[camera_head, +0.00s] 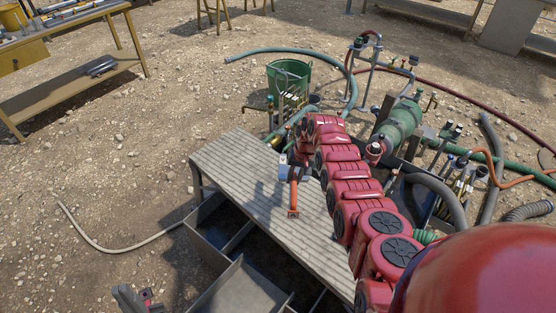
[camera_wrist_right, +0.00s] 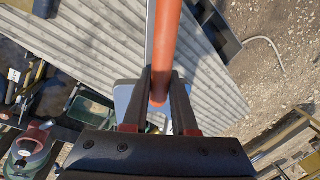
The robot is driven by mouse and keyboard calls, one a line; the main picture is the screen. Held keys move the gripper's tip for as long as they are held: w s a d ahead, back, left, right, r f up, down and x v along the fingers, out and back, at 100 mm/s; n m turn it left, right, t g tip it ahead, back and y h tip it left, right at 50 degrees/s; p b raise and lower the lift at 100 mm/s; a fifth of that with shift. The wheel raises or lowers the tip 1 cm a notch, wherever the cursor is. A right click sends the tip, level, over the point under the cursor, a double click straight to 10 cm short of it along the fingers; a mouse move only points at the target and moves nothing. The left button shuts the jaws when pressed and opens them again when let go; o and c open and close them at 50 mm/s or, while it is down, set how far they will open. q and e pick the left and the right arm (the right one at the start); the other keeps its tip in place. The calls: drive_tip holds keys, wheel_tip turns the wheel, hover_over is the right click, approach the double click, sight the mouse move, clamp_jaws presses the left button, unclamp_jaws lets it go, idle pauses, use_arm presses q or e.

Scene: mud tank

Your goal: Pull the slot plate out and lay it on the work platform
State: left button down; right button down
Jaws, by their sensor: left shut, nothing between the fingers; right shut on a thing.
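A bar-like piece with an orange shaft (camera_head: 293,195), which I take to be the slot plate, shows over the work platform (camera_head: 235,165), a grey ribbed deck. In the right wrist view the orange shaft (camera_wrist_right: 166,35) runs between the fingers of my right gripper (camera_wrist_right: 161,76), which is shut on it. A pale blue-grey flat part (camera_wrist_right: 126,95) shows behind the fingers. I cannot tell whether the piece touches the platform. My left gripper (camera_head: 146,298) is low at the bottom left of the head view, shut and empty, beside the open tank compartments.
Open tank compartments (camera_head: 240,287) with dividing walls lie in front of the platform. A green bucket (camera_head: 288,82), hoses and a green pump (camera_head: 400,125) crowd the far side. A workbench (camera_head: 75,68) stands at the upper left. The platform's left part is bare.

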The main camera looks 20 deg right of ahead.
hover_over(303, 214)
wheel_tip(303, 214, down, 7)
drive_tip(key=shift+m, duration=0.4)
drive_tip(key=shift+d+f+b, duration=0.25)
drive_tip(key=shift+f+b, duration=1.6)
drive_tip(key=shift+f, duration=0.1)
drive_tip(key=shift+d+f+b, duration=0.2)
drive_tip(key=shift+f+b, duration=1.6)
drive_tip(key=shift+f, duration=0.1)
drive_tip(key=shift+f+b, duration=0.4)
drive_tip(key=shift+b, duration=0.05)
drive_tip(key=shift+s, duration=0.1)
drive_tip(key=c, duration=0.6)
unclamp_jaws()
drive_tip(key=shift+s+f, duration=0.1)
